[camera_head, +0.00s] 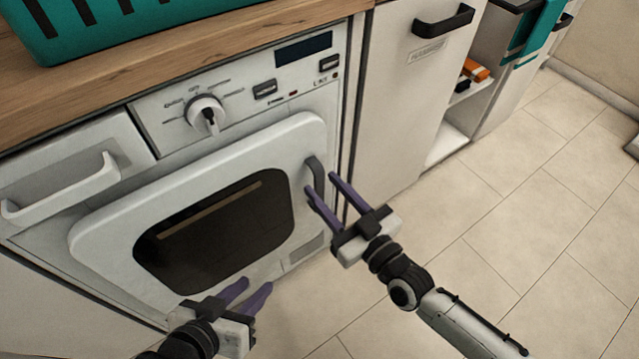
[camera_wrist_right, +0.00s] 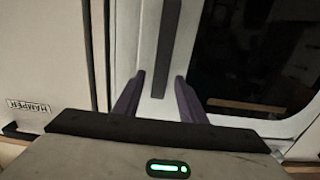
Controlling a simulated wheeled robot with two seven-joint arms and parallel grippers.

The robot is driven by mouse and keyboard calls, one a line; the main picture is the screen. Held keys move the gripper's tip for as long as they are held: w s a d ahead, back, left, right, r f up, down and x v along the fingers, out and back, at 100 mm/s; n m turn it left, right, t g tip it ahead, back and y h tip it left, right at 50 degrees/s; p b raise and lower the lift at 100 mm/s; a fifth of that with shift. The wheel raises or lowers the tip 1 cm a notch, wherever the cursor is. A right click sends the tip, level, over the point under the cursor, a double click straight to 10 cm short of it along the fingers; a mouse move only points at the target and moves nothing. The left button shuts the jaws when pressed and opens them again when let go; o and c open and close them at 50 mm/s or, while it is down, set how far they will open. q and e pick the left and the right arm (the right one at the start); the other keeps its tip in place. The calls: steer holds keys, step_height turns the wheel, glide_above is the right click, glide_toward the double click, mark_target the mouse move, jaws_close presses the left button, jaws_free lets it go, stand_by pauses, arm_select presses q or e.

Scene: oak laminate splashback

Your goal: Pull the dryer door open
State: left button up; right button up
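The dryer (camera_head: 308,100) has a white door (camera_head: 110,228) with a dark window (camera_head: 215,232); the door looks shut. A grey upright handle (camera_head: 316,172) sits at the door's right edge. My right gripper (camera_head: 321,181) is open at the handle. In the right wrist view the handle (camera_wrist_right: 168,45) runs between the spread purple fingers (camera_wrist_right: 160,76), with gaps on both sides; I cannot tell how deep it lies between them. My left gripper (camera_head: 256,284) is open and empty, low in front of the door's lower part.
A teal basket (camera_head: 120,30) stands on the wooden worktop (camera_head: 60,90). Right of the dryer is a hamper cabinet (camera_head: 400,110) with a black handle, then an open shelf (camera_head: 455,140). The tiled floor (camera_head: 530,210) at right is clear.

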steer(key=shift+x, duration=1.45)
jaws_close()
